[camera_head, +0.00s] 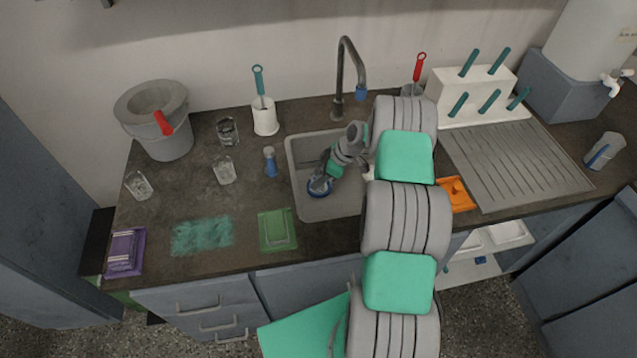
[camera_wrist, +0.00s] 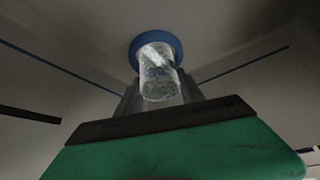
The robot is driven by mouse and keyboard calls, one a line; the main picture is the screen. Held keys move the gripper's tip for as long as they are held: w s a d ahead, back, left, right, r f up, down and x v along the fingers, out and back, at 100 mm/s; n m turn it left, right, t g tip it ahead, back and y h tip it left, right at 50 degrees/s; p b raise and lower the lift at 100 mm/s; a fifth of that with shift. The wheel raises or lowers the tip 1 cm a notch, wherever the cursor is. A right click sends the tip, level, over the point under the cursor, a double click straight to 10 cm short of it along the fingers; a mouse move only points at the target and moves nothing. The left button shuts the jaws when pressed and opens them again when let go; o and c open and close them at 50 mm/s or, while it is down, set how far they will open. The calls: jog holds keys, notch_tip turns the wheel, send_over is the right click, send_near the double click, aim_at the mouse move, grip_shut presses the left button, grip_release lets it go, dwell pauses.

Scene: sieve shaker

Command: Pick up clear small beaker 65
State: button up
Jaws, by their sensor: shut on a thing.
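My gripper (camera_head: 325,172) is low inside the sink basin (camera_head: 305,152), near its left side, close to a blue ring (camera_head: 319,188) on the basin floor. In the wrist view my gripper (camera_wrist: 160,92) is shut on a clear small beaker (camera_wrist: 158,72), which sits between the two fingers. The blue ring (camera_wrist: 175,40) shows just behind the beaker there. I cannot read a number on the beaker. In the head view the held beaker is too small and too covered by my gripper to make out.
Other clear glasses stand on the counter left of the sink: one at the back (camera_head: 228,131), one in the middle (camera_head: 223,170), one at the left (camera_head: 138,185). A blue-capped bottle (camera_head: 270,162) and the tap (camera_head: 342,80) are close to the basin. A drying rack (camera_head: 480,95) stands right.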

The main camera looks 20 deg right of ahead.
grip_shut()
jog(key=shift+r, duration=0.25)
dwell(0.3)
jog(key=shift+r+b, duration=0.5)
jog(key=shift+r, duration=0.6)
jog(key=s+d+r+b, duration=0.2)
jog(key=s+d+r, duration=0.1)
jog(key=s+r, duration=0.7)
jog(key=shift+s+r, duration=0.2)
jog(key=shift+s, duration=1.6)
